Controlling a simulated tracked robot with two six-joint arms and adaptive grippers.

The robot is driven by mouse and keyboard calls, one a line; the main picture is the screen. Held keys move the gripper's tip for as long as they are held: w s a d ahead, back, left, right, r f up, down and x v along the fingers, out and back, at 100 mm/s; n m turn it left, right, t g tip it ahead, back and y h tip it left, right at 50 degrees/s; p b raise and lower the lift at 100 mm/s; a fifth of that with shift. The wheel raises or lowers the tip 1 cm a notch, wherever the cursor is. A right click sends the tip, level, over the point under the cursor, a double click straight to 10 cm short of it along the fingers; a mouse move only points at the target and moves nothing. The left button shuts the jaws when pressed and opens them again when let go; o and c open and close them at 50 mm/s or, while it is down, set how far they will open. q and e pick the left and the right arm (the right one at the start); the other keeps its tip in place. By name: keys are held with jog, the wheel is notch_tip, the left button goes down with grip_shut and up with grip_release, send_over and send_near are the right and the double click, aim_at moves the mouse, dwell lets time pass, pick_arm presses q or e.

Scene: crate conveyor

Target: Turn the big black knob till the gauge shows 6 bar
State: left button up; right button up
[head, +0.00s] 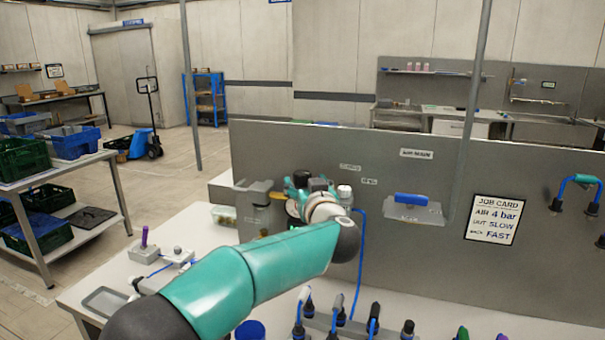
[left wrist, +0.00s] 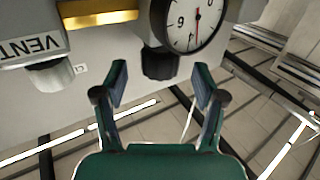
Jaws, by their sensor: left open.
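In the left wrist view the black knob (left wrist: 160,64) hangs at the end of the unit, ahead of and between my left gripper's fingertips (left wrist: 162,82). The fingers are open, with a gap on each side of the knob. The round white gauge (left wrist: 195,22) sits beside the knob, cut off by the top edge. Its red needle and some digits show, but I cannot read the pressure surely. My right gripper is not in view.
A VENT label (left wrist: 35,48) with a grey knob (left wrist: 55,72) sits beside the unit. Cables and plugs stand on the bench in front.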

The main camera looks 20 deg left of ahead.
aim_at(304, 181)
pick_arm(q)
jog(key=shift+p+x, duration=0.35)
jog(key=shift+x, duration=1.55)
jog(key=c, duration=1.2)
